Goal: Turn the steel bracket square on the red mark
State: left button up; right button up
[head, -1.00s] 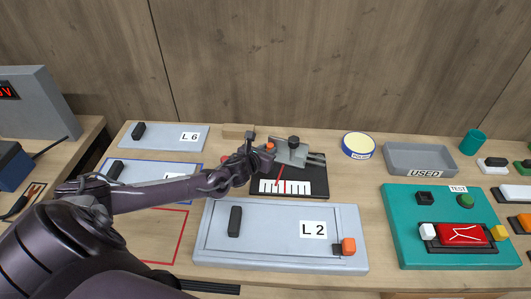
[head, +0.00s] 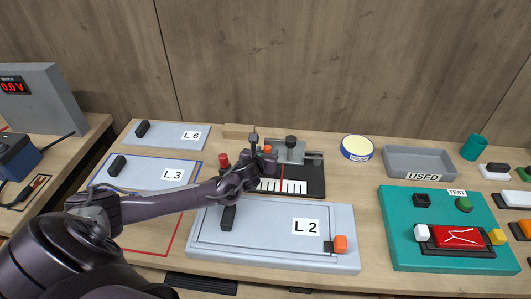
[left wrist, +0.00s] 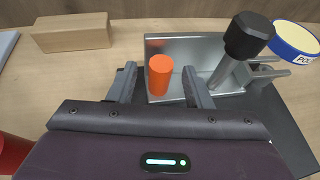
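The steel bracket (head: 290,153) sits on the black plate (head: 314,170) at the back middle, its edges looking about square to the plate. The plate has a white scale strip with a red mark (head: 280,186). The left wrist view shows the bracket (left wrist: 192,50) with an upright orange peg (left wrist: 160,75) at its near left and a black-knobbed lever (left wrist: 248,38). My left gripper (head: 259,158) is at the bracket's left end. Its fingers (left wrist: 160,84) stand apart either side of the orange peg, with gaps showing. My right gripper is not in view.
A grey L2 panel (head: 215,246) lies in front of the plate, under my left arm. A red cylinder (head: 223,161) stands left of the gripper. A wooden block (head: 239,131) lies behind. A USED tray (head: 420,174) and teal TEST board (head: 395,240) are to the right.

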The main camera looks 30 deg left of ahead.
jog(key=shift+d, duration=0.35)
pick_arm(q)
jog(key=b+v, duration=0.1)
jog(key=v, duration=0.5)
jog(key=shift+s, duration=0.15)
jog(key=shift+v, duration=0.8)
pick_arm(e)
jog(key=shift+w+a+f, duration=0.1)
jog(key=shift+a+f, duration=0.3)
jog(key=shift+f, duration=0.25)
